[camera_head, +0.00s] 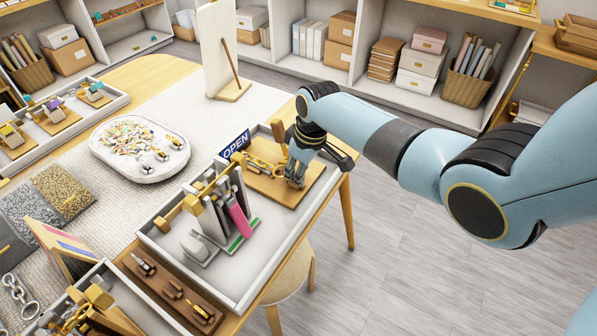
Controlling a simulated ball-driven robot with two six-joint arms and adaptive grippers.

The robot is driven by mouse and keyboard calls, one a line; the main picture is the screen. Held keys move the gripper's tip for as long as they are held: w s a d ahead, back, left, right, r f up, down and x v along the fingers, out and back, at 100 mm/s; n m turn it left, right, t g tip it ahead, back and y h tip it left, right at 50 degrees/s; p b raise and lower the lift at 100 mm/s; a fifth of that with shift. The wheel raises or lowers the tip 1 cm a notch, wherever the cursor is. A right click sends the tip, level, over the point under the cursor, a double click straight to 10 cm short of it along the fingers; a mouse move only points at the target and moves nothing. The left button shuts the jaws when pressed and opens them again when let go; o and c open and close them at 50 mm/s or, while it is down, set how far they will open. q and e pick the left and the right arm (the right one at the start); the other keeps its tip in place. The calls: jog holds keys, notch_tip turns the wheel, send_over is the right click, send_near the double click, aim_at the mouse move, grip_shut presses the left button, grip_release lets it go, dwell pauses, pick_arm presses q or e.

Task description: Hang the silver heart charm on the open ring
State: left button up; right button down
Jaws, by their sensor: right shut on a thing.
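My right gripper (296,178) reaches in from the right and points down over a small wooden board (262,183) at the table's right edge. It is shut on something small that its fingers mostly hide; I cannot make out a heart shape. A gold chain with large links (262,163) lies on the board just left of the fingers. A blue sign reading OPEN (234,145) stands behind the chain. I cannot pick out the open ring, which may be behind the gripper. My left gripper is not in view.
A grey tray (243,296) holds a rack of upright tools, including a pink-handled one (238,219), close left of the board. A white oval tray (110,169) holds small charms. A standing white panel (216,50) is behind. A stool (290,283) stands below the table edge.

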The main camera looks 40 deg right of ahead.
jog(key=shift+f, duration=0.2)
dwell(0.3)
jog(key=c, duration=1.4)
grip_release()
jog(key=p+v, duration=0.4)
jog(key=p, duration=0.1)
jog(key=shift+r, duration=0.15)
jog(key=shift+v, duration=0.85)
